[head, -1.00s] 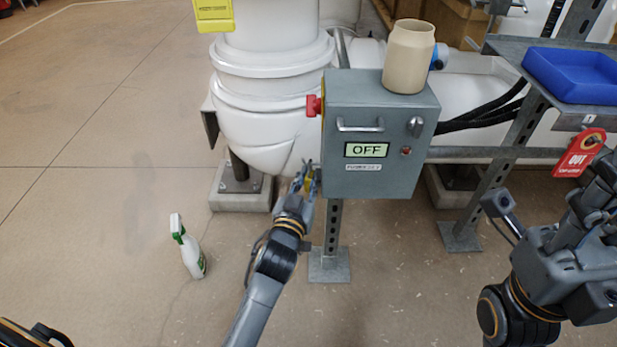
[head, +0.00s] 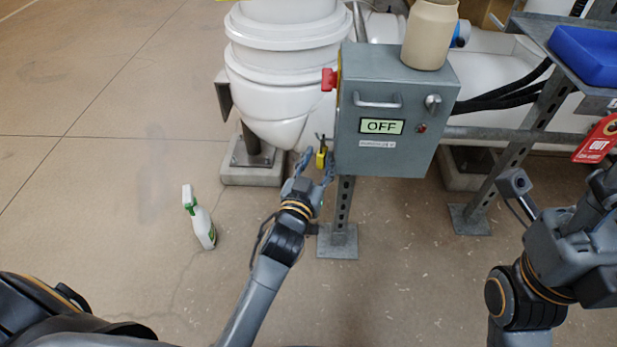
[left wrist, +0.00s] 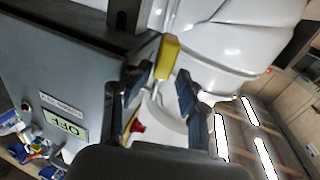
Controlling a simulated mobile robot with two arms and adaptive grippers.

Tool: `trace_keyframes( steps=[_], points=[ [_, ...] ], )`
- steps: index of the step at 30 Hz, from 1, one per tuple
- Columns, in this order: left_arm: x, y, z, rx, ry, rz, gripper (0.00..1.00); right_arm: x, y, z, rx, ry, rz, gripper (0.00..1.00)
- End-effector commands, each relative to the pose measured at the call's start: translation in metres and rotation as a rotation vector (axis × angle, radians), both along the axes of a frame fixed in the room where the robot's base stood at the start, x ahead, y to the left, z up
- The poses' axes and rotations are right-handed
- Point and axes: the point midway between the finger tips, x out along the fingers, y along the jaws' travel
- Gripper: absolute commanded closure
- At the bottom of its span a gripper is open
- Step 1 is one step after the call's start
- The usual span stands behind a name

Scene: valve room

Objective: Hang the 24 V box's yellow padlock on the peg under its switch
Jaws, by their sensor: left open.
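The grey 24 V box (head: 388,140) stands on a post, its display reading OFF. A red switch (head: 329,79) sticks out of its left side. The yellow padlock (head: 321,158) is upright beside the box's lower left edge, below the switch, its dark shackle on top. It also shows in the left wrist view (left wrist: 167,57). My left gripper (head: 315,169) is open, its fingers on either side of the padlock and apart from each other. The peg is too small to make out, so I cannot tell whether the shackle is around it. My right gripper (head: 598,195) is partly cut off at the right edge.
A beige jar (head: 430,35) stands on the box. A red tag (head: 598,140) is near my right gripper. A blue tray (head: 590,58) sits on the metal shelf. White pipework (head: 275,75) stands behind the box.

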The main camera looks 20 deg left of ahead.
Motion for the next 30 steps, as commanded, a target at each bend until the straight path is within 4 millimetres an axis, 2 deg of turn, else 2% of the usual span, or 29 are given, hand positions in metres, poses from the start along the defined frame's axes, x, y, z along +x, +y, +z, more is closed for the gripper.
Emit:
trace_keyframes(
  steps=[6,12,18,24,26,27,29,30],
  points=[
    [-0.048,0.001,-0.001,-0.002,0.004,0.003,0.57,0.000,0.000,0.000,-0.002,-0.002,0.000,0.66],
    [-0.082,0.001,-0.001,0.000,0.003,0.005,0.57,-0.001,0.000,0.000,-0.002,-0.002,0.000,0.66],
    [-0.097,0.002,0.000,0.001,0.001,0.006,0.57,-0.001,0.000,0.000,-0.003,-0.002,0.000,0.66],
    [-0.099,0.001,0.003,0.002,-0.005,0.003,0.57,-0.001,0.000,0.000,-0.003,-0.001,0.000,0.66],
    [-0.098,-0.001,0.011,0.001,-0.030,-0.007,0.57,0.000,0.000,0.001,-0.002,0.004,0.001,0.66],
    [-0.098,-0.003,0.022,0.001,-0.060,-0.021,0.57,0.000,0.000,0.001,-0.001,0.008,0.000,0.66],
    [-0.099,-0.009,0.048,-0.002,-0.134,-0.052,0.57,0.001,0.000,0.000,-0.001,0.022,0.002,0.66],
    [-0.101,-0.014,0.070,-0.005,-0.199,-0.079,0.57,0.001,0.000,-0.001,-0.001,0.032,0.002,0.66]
  ],
)
